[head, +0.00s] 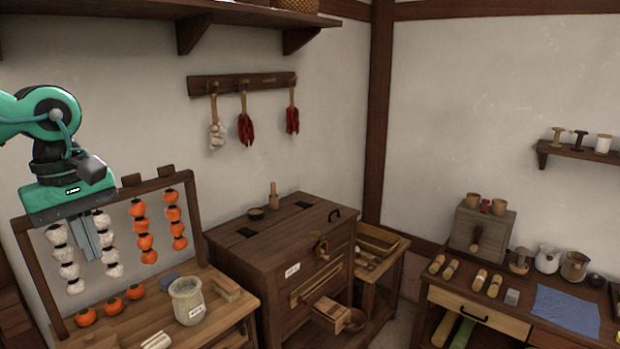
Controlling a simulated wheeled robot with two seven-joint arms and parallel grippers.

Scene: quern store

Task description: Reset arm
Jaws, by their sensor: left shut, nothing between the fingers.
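My left gripper (86,238) is at the left of the head view, pointing down with its fingers together and nothing between them. It hangs in front of a wooden frame (188,221) strung with white and orange pieces, so part of a white string (57,236) shows beside the fingers. The teal arm comes in from the left edge. My right gripper is not in the view.
Below the gripper, a wooden table (208,330) holds orange fruits (86,316), a pale pot (187,300) and small blocks. A wooden cabinet (262,251) stands right of it. A side table at right holds jugs (547,259) and a blue cloth (567,309).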

